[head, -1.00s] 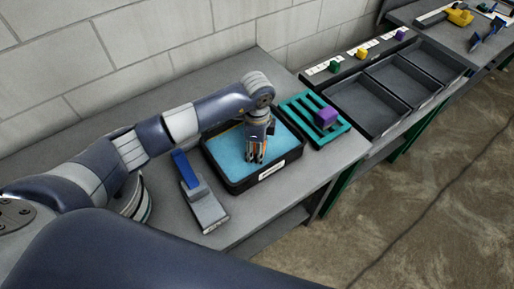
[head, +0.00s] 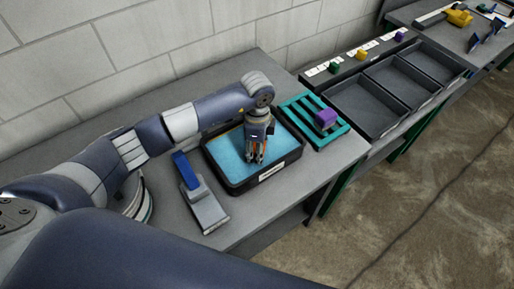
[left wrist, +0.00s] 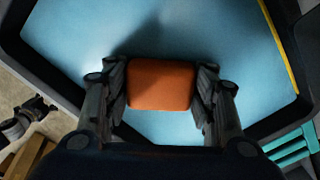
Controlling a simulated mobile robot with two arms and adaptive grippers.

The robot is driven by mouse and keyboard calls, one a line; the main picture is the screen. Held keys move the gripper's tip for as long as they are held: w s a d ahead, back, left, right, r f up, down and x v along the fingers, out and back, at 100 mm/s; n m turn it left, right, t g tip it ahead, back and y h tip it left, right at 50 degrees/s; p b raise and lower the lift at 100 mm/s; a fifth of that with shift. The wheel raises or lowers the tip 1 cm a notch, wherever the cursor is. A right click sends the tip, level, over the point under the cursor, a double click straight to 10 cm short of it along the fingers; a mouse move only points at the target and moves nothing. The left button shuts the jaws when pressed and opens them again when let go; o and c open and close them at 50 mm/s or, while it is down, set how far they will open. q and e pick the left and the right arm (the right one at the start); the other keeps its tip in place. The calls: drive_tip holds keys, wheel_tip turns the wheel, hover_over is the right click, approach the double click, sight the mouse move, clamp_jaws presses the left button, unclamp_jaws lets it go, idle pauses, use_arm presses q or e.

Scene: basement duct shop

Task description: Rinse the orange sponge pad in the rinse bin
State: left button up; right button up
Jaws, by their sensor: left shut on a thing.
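The rinse bin (head: 240,187) is a black tray of light blue water with a white label on its front wall. My left gripper (head: 256,160) reaches down into it from above. In the left wrist view the gripper (left wrist: 160,88) is shut on the orange sponge pad (left wrist: 160,84), one finger on each side. The pad is over or in the water; I cannot tell how deep. In the head view the fingers mostly hide the pad. My right gripper is not in view.
A grey tool with a blue handle (head: 187,170) lies left of the bin. A teal slatted rack (head: 300,106) with a purple block (head: 325,119) stands to its right. Black trays (head: 365,108) sit farther right. A wall runs behind the bench.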

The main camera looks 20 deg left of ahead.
use_arm(q)
drive_tip(key=shift+r+p, duration=2.1)
drive_tip(key=shift+r, duration=1)
drive_tip(key=shift+f, duration=0.1)
